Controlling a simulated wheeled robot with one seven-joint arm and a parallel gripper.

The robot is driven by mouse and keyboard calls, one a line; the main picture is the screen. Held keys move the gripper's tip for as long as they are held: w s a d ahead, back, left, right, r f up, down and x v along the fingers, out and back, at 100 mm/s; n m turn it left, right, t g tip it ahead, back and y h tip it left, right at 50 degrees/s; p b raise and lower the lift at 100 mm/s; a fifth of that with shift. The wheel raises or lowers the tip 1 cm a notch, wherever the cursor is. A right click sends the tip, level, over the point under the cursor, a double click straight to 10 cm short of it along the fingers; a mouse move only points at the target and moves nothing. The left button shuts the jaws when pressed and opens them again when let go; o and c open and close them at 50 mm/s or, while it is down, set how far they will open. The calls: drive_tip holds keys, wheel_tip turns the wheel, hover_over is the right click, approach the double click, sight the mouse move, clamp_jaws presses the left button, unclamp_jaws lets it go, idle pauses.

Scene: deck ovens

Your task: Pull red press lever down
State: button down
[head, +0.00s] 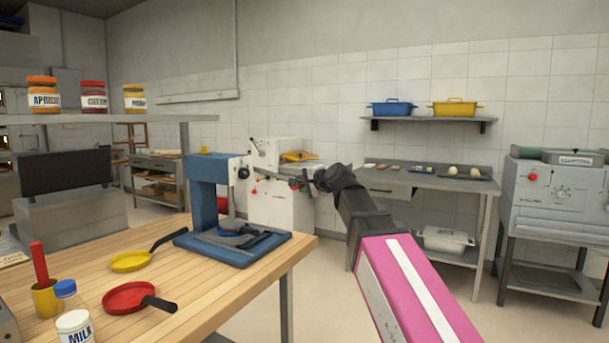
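A blue press (205,190) stands on a blue base plate at the back right of the wooden table, with a dark round knob on its head. I cannot clearly make out a red lever on it; a small red patch shows by my gripper, too small to identify. My gripper (299,182) is to the right of the press head, at about the same height in the picture, with the white machine behind it. Its fingers are small and seen from behind the wrist, so I cannot tell whether they are open or shut or touch anything.
On the wooden table (222,272) are a yellow pan (129,261), a red pan (126,297), a milk bottle (74,318) and a yellow cup (45,298) with a red stick. A white machine (282,207) stands behind. Floor is clear right of the table.

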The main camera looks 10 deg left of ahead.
drive_tip(key=shift+a+f, duration=0.1)
drive_tip(key=shift+f, duration=0.6)
drive_tip(key=c, duration=0.8)
unclamp_jaws()
drive_tip(key=shift+f, duration=0.1)
drive_tip(key=shift+r, duration=0.2)
drive_tip(key=v, duration=1)
drive_tip(key=shift+s+d, duration=0.2)
drive_tip(key=shift+d, duration=0.05)
drive_tip(key=shift+r, duration=0.1)
